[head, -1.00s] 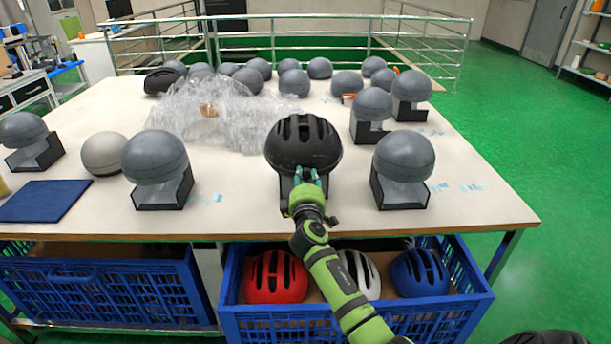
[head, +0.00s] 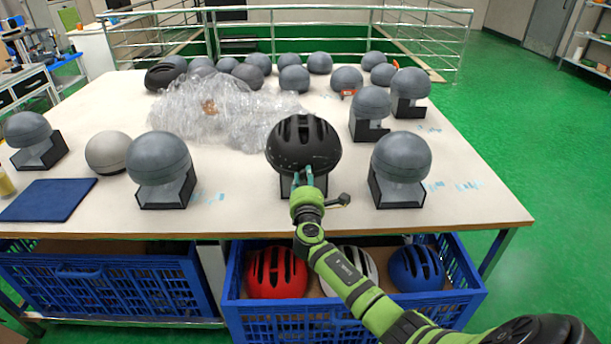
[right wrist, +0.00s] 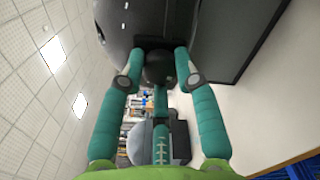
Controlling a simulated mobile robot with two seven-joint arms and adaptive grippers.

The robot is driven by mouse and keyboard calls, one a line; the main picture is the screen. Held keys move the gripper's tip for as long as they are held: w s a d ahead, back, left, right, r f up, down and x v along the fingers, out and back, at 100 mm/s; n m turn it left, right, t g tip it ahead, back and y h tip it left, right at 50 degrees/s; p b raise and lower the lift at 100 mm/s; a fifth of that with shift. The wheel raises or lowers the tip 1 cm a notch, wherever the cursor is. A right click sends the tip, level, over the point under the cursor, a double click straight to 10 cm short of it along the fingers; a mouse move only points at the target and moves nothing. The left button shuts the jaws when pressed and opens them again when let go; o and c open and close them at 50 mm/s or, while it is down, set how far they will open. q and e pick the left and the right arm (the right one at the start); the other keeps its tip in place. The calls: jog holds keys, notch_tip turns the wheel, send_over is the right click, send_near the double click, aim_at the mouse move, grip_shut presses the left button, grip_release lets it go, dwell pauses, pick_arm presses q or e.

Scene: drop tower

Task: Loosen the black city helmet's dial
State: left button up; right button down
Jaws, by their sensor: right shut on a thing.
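The black city helmet (head: 303,145) sits on a head form on a dark stand (head: 285,187) near the table's front edge. My right gripper (head: 310,178) reaches up to its near lower rim. The dial is hidden behind the fingers in the head view. My left gripper is in neither view.
Grey head forms on stands flank the helmet, one right (head: 401,160) and one left (head: 159,165). Crumpled clear wrap (head: 225,112) lies behind. A blue crate (head: 355,325) with red, white and blue helmets stands below the table edge. A blue mat (head: 48,200) lies left.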

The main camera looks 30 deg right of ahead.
jog(key=shift+r+n+p, duration=0.1)
jog(key=shift+n+p, duration=0.4)
jog(key=shift+n, duration=0.7)
jog(key=c, duration=0.9)
grip_release()
jog(key=v, duration=1.2)
